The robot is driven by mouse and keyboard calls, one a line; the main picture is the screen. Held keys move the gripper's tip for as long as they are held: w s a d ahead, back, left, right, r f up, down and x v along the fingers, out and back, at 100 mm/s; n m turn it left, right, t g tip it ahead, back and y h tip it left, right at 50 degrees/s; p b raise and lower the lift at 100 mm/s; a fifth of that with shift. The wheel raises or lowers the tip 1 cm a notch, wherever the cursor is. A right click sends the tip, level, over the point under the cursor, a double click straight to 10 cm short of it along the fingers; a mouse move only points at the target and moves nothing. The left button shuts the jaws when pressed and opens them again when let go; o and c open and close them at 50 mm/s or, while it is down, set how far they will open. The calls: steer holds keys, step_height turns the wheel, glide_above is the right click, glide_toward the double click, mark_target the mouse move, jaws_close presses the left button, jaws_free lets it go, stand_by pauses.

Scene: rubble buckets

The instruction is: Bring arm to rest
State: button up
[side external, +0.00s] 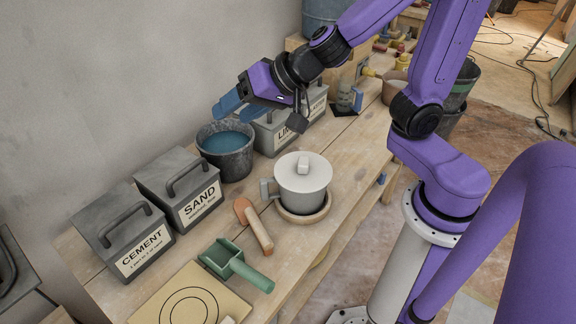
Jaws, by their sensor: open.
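My arm is purple with black joints, and it reaches over the wooden workbench from the right. My gripper (229,107) has blue fingers and is open. It hangs above the dark bucket of blue liquid (226,150), near the bench's back edge by the wall. Nothing shows between the fingers. The box marked LIME (270,136) is partly hidden behind and below my gripper.
Boxes marked SAND (180,188) and CEMENT (125,233) stand at the back left. A lidded grey pot (302,186) sits on a round wooden base. More tools and buckets stand far right.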

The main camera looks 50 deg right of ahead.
steer(key=s+a+f+n+g+y, duration=0.1)
steer(key=s+a+n+g+y, duration=0.1)
steer(key=s+n+g, duration=0.35)
steer(key=s+a+f+n+g+y, duration=0.1)
steer(key=s+a+n+g+y, duration=0.1)
steer(key=s+n, duration=0.6)
steer(key=s+d+f+n+h, duration=0.1)
steer(key=s+d+f+h, duration=0.1)
steer(key=s+d+h, duration=0.2)
steer(key=s+d+f+n+g+h, duration=0.1)
steer(key=s+d+f+n+h, duration=0.1)
steer(key=d, duration=0.7)
steer(key=shift+s+d+h, duration=0.35)
steer(key=shift+s+h, duration=0.5)
steer(key=shift+h, duration=0.05)
steer(key=shift+f, duration=0.1)
